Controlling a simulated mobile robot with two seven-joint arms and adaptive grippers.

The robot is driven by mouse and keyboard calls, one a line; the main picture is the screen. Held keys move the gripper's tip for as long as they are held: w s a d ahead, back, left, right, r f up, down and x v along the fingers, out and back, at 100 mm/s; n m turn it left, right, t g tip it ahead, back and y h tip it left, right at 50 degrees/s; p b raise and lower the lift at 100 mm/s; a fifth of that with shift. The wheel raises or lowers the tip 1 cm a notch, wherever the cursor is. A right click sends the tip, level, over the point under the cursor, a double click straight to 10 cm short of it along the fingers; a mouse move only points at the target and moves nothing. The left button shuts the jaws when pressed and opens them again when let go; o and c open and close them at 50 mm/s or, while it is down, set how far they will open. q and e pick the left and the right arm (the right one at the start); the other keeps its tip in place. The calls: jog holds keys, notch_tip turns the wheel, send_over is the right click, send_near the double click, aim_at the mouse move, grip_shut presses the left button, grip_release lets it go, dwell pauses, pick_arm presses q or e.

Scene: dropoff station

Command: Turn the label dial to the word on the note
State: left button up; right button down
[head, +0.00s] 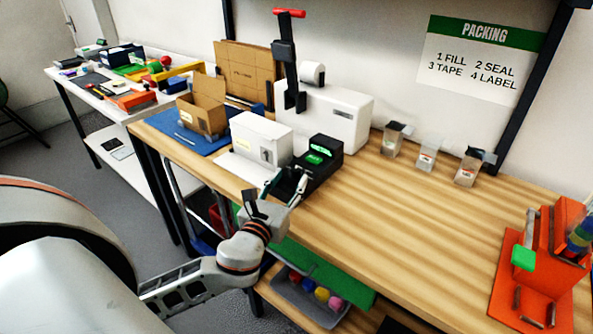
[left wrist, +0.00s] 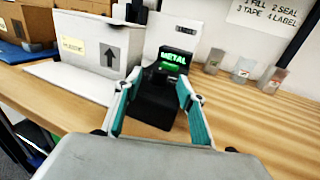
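The black label machine (head: 318,160) stands on the wooden bench, right of a white box. In the left wrist view its lit green screen (left wrist: 173,66) reads "METAL". A dark block (left wrist: 155,104) sits in front of the screen; I cannot clearly make out the dial on it. A small yellow note (left wrist: 72,45) is on the white box; its word is too blurred to read. My left gripper (head: 289,184) is open at the machine's near side. In the left wrist view the teal fingers of the left gripper (left wrist: 157,92) stand apart on either side of the dark block. My right gripper is not in view.
The white box (head: 262,136) and an open carton (head: 203,107) stand left of the machine. A white sealer (head: 335,113) with a lever is behind it. Several small bins line the back. An orange stand (head: 530,280) is at far right. The middle right bench is clear.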

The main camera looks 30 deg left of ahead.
aim_at(293, 174)
pick_arm(q)
jog(key=x, duration=0.5)
jog(key=c, duration=1.1)
